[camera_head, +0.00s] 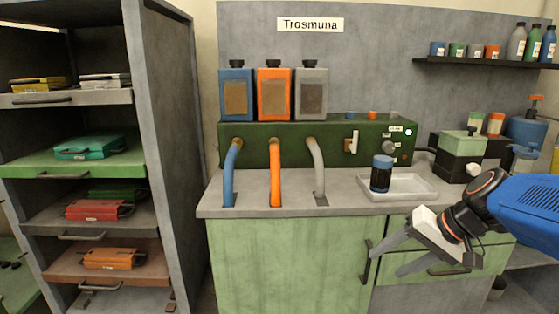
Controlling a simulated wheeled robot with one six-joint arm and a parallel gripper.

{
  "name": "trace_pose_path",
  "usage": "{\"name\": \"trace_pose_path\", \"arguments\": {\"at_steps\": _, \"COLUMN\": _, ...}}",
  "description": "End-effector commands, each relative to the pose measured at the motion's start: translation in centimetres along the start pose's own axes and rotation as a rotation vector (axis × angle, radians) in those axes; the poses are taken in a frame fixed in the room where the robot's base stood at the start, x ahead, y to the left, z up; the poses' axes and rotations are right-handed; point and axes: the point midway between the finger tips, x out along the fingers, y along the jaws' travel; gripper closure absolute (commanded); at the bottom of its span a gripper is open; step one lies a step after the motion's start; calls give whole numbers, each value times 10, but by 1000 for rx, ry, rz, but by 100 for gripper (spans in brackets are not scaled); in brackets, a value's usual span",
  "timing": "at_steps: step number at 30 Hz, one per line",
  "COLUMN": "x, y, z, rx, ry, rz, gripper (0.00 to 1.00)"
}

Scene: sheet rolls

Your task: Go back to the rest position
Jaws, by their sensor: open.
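My gripper (386,261) is at the lower right, in front of the green cabinet under the counter. Its two grey fingers point left and are spread apart, with nothing between them. My blue arm comes in from the right edge. The gripper is below the counter edge and apart from the things on the counter.
A grey counter (260,190) carries a dark green machine (270,133) with blue, orange and grey hoses. A dark jar (381,176) stands in a white tray (412,187). A shelf rack (165,100) with several cases stands left. Cabinet handles (366,262) are near my gripper.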

Motion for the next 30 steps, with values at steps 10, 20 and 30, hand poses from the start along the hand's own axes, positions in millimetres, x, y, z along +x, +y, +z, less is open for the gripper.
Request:
{"name": "trace_pose_path", "arguments": {"at_steps": 10, "x": -8, "y": 43, "z": 94, "rx": -265, "ry": 21, "rz": 316, "gripper": 44}}
{"name": "trace_pose_path", "arguments": {"at_steps": 20, "x": -21, "y": 74, "z": 118, "rx": -415, "ry": 95, "rz": 467, "gripper": 44}}
{"name": "trace_pose_path", "arguments": {"at_steps": 30, "x": -22, "y": 75, "z": 119, "rx": -422, "ry": 100, "rz": 475, "gripper": 44}}
